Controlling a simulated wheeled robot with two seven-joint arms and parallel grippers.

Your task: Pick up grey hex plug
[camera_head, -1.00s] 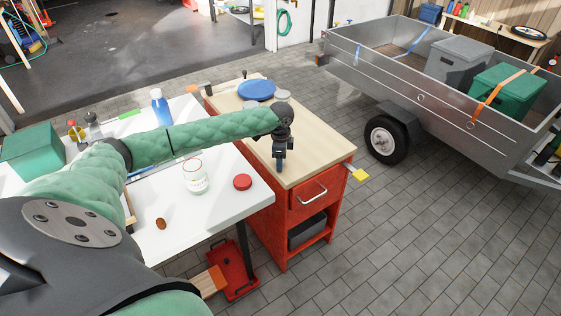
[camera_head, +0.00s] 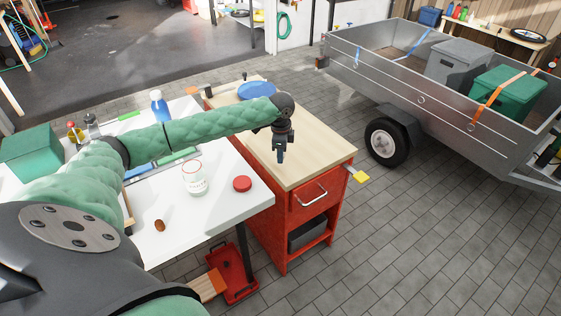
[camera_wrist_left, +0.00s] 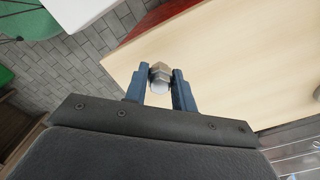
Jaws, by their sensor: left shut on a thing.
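My left gripper (camera_head: 281,153) is over the light wooden top of the red workbench cabinet (camera_head: 313,157). In the left wrist view, its two blue fingers (camera_wrist_left: 161,80) are shut on the grey hex plug (camera_wrist_left: 160,73), a small grey piece with a paler rounded end. The plug sits between the fingertips. In the head view the plug is too small and hidden by the fingers to make out. Whether it is clear of the wooden top is hard to tell. My right gripper is not in view.
A blue round lid (camera_head: 257,90) lies at the back of the wooden top. The white table (camera_head: 215,215) on the left holds a glass jar (camera_head: 194,178) and a red lid (camera_head: 242,183). A metal trailer (camera_head: 400,75) stands at the right. The wooden top's front is clear.

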